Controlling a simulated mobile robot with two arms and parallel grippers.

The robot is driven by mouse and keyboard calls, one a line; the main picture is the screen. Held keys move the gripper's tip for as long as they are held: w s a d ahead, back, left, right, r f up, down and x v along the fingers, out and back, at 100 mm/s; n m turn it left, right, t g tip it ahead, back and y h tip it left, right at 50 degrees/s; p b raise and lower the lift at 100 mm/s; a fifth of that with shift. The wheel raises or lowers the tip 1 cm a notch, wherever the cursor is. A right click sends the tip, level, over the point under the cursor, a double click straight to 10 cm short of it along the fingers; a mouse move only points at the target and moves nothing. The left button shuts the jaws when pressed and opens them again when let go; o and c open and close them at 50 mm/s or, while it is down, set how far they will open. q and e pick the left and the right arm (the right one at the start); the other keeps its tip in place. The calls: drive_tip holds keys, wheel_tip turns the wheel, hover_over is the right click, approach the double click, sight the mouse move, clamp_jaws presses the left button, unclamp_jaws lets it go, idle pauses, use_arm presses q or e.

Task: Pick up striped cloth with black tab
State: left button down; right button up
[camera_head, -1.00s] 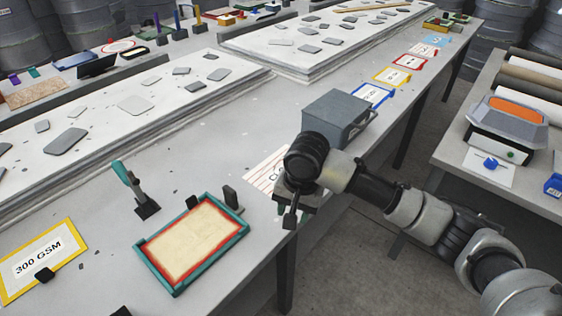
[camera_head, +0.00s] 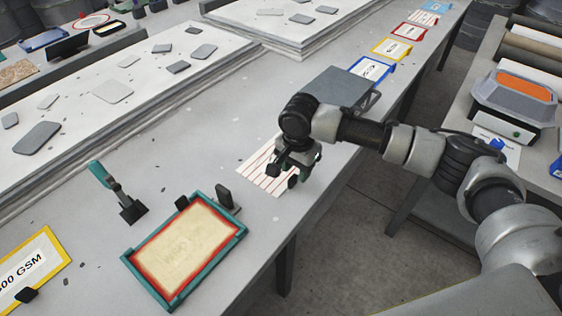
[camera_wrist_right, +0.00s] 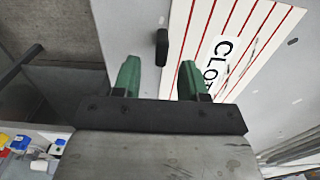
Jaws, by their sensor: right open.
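The striped cloth (camera_head: 256,180), white with thin red stripes, lies flat on the grey bench near its front edge. In the right wrist view the cloth (camera_wrist_right: 255,25) shows part of a printed label. Its black tab (camera_wrist_right: 162,47) stands at the cloth's near edge. My right gripper (camera_head: 283,172) is over the cloth and hides part of it in the head view. In the wrist view its two green fingers (camera_wrist_right: 159,78) are apart and empty, with the tab just beyond them, roughly between their tips. My left gripper is not in view.
A grey box (camera_head: 340,88) stands just behind the gripper. A teal-framed tray (camera_head: 131,262) and a teal-handled tool (camera_head: 105,176) are to the left. A white slab (camera_head: 130,125) with grey pieces lies behind. The bench's front edge is close.

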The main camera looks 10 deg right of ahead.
drive_tip(key=shift+f, duration=1.25)
drive_tip(key=shift+c, duration=0.9)
clamp_jaws()
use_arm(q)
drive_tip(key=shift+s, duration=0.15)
use_arm(e)
drive_tip(key=shift+r, duration=0.15)
